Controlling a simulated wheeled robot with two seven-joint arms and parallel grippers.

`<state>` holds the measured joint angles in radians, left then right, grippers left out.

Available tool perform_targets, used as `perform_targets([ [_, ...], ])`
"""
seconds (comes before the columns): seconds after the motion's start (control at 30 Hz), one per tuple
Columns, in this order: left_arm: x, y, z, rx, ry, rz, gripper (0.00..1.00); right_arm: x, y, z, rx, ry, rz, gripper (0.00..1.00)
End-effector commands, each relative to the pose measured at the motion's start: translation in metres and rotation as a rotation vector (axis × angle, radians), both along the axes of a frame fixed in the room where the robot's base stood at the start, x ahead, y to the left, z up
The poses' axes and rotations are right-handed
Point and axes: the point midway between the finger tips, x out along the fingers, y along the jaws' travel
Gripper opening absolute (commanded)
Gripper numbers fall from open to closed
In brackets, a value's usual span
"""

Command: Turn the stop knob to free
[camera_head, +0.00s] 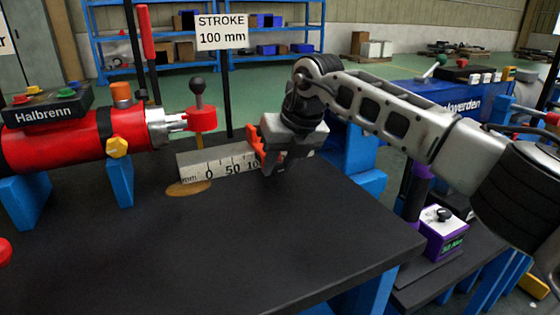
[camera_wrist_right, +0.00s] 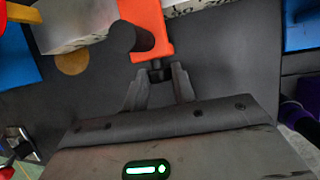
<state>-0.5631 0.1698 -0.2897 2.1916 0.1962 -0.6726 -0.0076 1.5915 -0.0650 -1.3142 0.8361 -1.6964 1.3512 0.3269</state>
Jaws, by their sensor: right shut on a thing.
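An orange stop (camera_head: 254,146) sits at the front of the white ruler (camera_head: 228,163), near its 100 end. In the right wrist view the orange stop (camera_wrist_right: 150,28) has a dark rounded cylinder (camera_wrist_right: 122,38) on its left side. My right gripper (camera_head: 268,158) is at the stop. In the wrist view its two grey fingers (camera_wrist_right: 160,80) are closed around a small dark part at the stop's lower edge, apparently the stop knob (camera_wrist_right: 158,70). The fingers hide most of this part, and I cannot read its setting. My left gripper is not in view.
A red cylinder (camera_head: 70,135) marked Halbrenn stands left on blue supports. Its rod ends in a red piece with a black ball lever (camera_head: 198,92). A STROKE 100 mm sign (camera_head: 222,32) stands behind the ruler. The black tabletop (camera_head: 220,250) in front is clear.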

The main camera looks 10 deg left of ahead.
Motion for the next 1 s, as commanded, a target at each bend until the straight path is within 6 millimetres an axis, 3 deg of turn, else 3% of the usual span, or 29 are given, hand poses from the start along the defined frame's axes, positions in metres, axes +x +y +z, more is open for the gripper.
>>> perform_targets([
  [0.4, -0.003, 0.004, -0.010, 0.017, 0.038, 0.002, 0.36, -0.003, 0.006, 0.001, -0.247, -0.168, 0.002, 0.04],
  [1.0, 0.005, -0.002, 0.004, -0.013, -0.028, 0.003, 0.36, -0.006, 0.009, 0.000, -0.456, -0.309, 0.000, 0.04],
])
